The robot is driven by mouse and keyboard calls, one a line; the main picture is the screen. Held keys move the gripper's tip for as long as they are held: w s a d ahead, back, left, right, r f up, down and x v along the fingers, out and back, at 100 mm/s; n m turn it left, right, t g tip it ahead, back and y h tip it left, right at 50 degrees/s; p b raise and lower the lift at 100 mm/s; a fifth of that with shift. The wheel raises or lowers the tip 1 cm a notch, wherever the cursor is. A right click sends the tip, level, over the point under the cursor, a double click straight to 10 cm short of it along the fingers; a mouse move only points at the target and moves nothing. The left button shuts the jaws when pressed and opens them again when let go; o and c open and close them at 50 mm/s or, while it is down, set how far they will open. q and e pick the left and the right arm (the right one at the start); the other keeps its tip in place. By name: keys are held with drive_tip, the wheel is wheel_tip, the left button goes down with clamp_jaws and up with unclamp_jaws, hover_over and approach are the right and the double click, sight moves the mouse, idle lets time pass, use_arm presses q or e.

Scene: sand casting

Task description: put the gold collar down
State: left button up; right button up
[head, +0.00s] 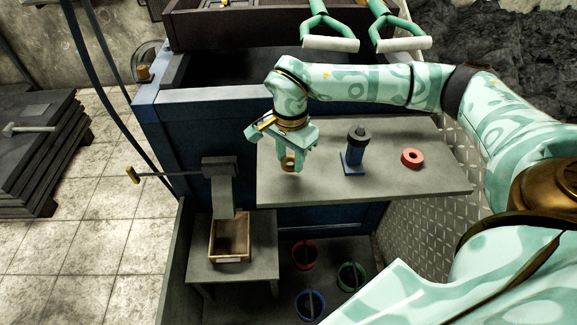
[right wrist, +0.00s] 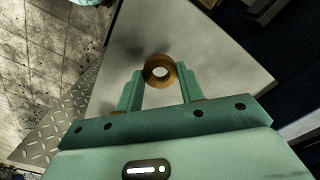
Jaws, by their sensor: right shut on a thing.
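The gold collar (right wrist: 160,71) is a small ring with a round hole. It sits between the two fingers of my right gripper (right wrist: 160,88), which is shut on it. In the head view my right gripper (head: 291,164) points down over the left part of the grey shelf, with the gold collar (head: 288,161) at its fingertips. I cannot tell whether the collar touches the shelf (head: 418,188). My left gripper is not in view.
A blue post (head: 353,160) with a dark top stands on the shelf, and a red collar (head: 412,157) lies to its right. Shelf room is free between gripper and post. Below are a wooden box (head: 230,259) and red (head: 305,256), green (head: 352,277) and blue (head: 310,304) buckets.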

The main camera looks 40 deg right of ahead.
sight(289, 174)
wheel_tip(289, 174, down, 4)
drive_tip(key=shift+w+r+b, duration=0.1)
drive_tip(key=shift+w+b, duration=0.05)
drive_tip(key=shift+b, duration=0.55)
drive_tip(key=shift+r, duration=0.15)
drive_tip(key=o, duration=0.9)
drive_tip(key=shift+o, duration=0.2)
wheel_tip(289, 174, up, 12)
drive_tip(key=p, duration=0.4)
